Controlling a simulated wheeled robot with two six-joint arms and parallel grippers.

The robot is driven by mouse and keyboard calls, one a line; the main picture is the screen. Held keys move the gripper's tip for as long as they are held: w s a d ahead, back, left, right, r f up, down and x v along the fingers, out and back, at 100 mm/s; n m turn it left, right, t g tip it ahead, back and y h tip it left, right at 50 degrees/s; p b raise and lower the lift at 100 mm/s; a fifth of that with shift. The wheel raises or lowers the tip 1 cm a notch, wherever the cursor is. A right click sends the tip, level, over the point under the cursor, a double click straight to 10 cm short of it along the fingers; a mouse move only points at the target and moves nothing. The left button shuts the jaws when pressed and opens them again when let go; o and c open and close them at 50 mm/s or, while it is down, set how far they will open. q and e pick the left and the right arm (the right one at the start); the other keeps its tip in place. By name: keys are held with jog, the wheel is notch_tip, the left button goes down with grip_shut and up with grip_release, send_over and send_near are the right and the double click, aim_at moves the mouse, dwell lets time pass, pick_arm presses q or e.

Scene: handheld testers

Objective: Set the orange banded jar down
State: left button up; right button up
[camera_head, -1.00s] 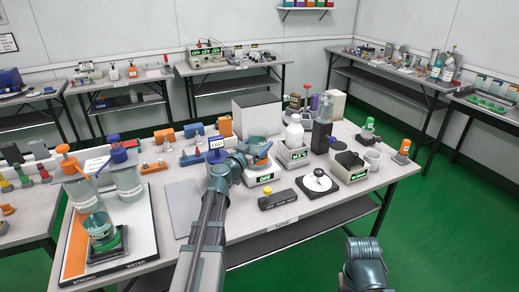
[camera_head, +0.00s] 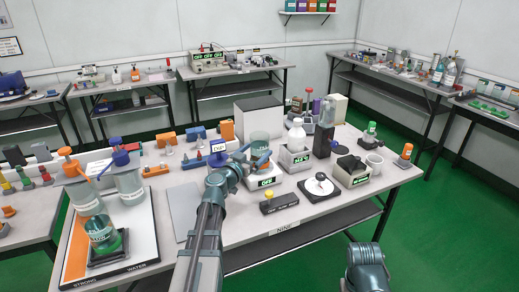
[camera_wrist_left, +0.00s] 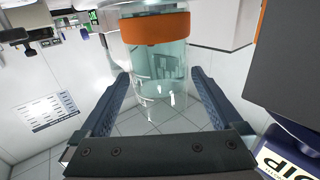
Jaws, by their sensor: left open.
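The orange banded jar (camera_head: 266,146) is clear teal glass and stands upright on the white device with a green OFF label (camera_head: 265,182). My left gripper (camera_head: 254,158) is at the jar from the front left, its fingers apart. In the left wrist view the jar (camera_wrist_left: 158,72), with its orange band, appears upside down between the two open fingers. Gaps show between the fingers and the glass. The jar's lower part is partly hidden by the gripper in the head view. Only a part of my right arm shows at the bottom right; its gripper is out of view.
A white bottle (camera_head: 297,135) in a grey holder, a dark bottle (camera_head: 323,140) and a round white-topped device (camera_head: 319,187) stand to the right. A small black-and-yellow box (camera_head: 279,203) lies in front. A grey pad (camera_head: 185,208) is bare.

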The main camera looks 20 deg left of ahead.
pick_arm(q)
jog(key=s+a, duration=0.1)
jog(key=s, duration=0.9)
jog(key=shift+s+f, duration=0.2)
jog(key=shift+s, duration=0.2)
jog(key=shift+a, duration=0.1)
